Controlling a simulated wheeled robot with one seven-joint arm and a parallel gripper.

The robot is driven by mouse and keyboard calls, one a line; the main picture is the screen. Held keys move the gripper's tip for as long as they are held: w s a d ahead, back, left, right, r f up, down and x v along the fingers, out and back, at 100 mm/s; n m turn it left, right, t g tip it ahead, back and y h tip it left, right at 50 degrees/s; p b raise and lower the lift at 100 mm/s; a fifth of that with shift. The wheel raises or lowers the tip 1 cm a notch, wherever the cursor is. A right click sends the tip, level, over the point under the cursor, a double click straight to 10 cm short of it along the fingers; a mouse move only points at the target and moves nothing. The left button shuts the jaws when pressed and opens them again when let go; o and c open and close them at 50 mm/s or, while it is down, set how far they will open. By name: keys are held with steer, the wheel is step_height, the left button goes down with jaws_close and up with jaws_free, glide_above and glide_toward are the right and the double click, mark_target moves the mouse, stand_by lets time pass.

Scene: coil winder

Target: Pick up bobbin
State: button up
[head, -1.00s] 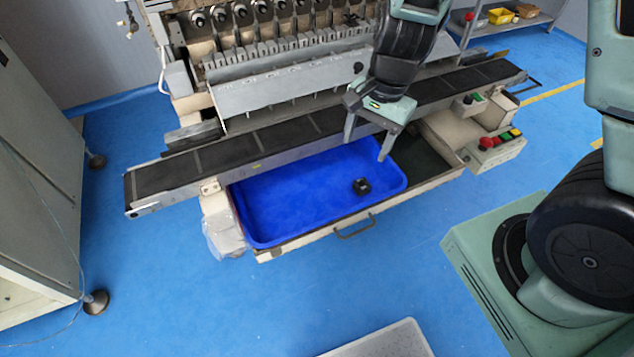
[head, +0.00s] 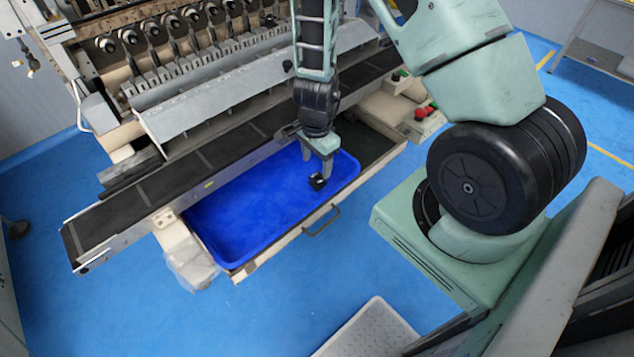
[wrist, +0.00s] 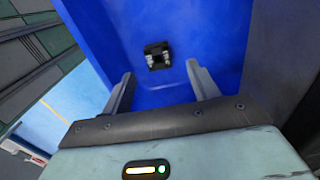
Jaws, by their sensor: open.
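The bobbin (head: 318,182) is a small black piece lying in the blue tray (head: 232,222), near the tray's right end. In the wrist view the bobbin (wrist: 158,55) shows pale metallic parts and lies on the blue tray floor, ahead of my fingertips and roughly between their lines. My gripper (head: 318,168) is above the tray, just over the bobbin in the head view. In the wrist view my gripper (wrist: 160,82) has its two fingers apart with nothing between them. The bobbin appears apart from both fingers.
The tray sits in a drawer with a handle (head: 322,222) below a dark conveyor belt (head: 180,172). The winding machine (head: 215,75) stands behind. A grey container (head: 370,330) is on the floor in front. Open blue floor lies to the left front.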

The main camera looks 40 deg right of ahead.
mark_target(318, 176)
steer(key=shift+s+f, duration=0.15)
steer(key=shift+f, duration=2.8)
steer(key=shift+d, duration=0.1)
steer(key=c, duration=1.1)
